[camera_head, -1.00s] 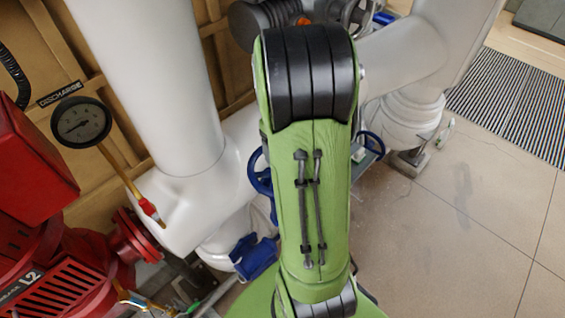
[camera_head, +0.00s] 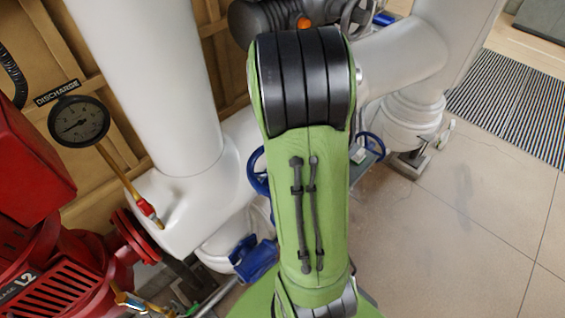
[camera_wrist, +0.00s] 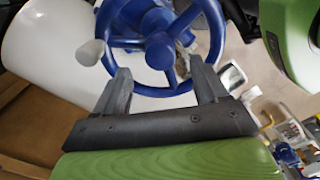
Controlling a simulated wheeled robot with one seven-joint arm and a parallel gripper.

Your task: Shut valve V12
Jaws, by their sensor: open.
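A blue spoked handwheel (camera_wrist: 215,35) with a pale knob (camera_wrist: 90,52) on its rim fills the top of the wrist view. My gripper (camera_wrist: 158,72) is open, with one finger on each side of the wheel's lower part. I cannot tell whether the fingers touch the rim. In the head view one blue handwheel (camera_head: 258,172) shows at the left edge of my green arm. Another blue handwheel (camera_head: 371,147) shows at its right edge. My arm hides my gripper there. No V12 label is readable, so I cannot tell which wheel is V12.
Thick white pipes (camera_head: 150,85) stand behind and beside my arm. A red pump (camera_head: 60,250) and a discharge gauge (camera_head: 79,121) are at the left. A blue part (camera_head: 254,259) sits low beside my arm. The tiled floor (camera_head: 450,240) at the right is clear.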

